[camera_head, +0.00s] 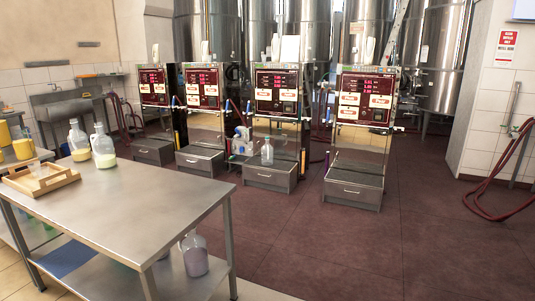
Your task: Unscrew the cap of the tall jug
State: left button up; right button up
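Two clear jugs stand upright on the metal table (150,195) at the left. The front jug (103,150) holds pale yellow-green liquid and has a light-coloured top. The other jug (79,142) stands just behind it to the left, also with pale liquid low inside. A third jug (194,256) with purplish contents is on the table's lower shelf. A clear jug (267,152) stands on the base of a pump station. I cannot tell for sure which is the tall jug, and the caps are too small to make out well. Neither of my grippers is in view.
A wooden tray (62,180) lies on the table's left end, left of the jugs. Several pump stations (278,88) with drawer bases stand behind the table, with steel tanks further back. A red hose (487,190) hangs at the right wall. The dark floor (420,240) at right is clear.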

aim_at(266, 150)
jog(key=i+z, duration=0.4)
jog(key=i, duration=2.05)
jog(key=i+l, duration=0.1)
jog(key=i, duration=2.15)
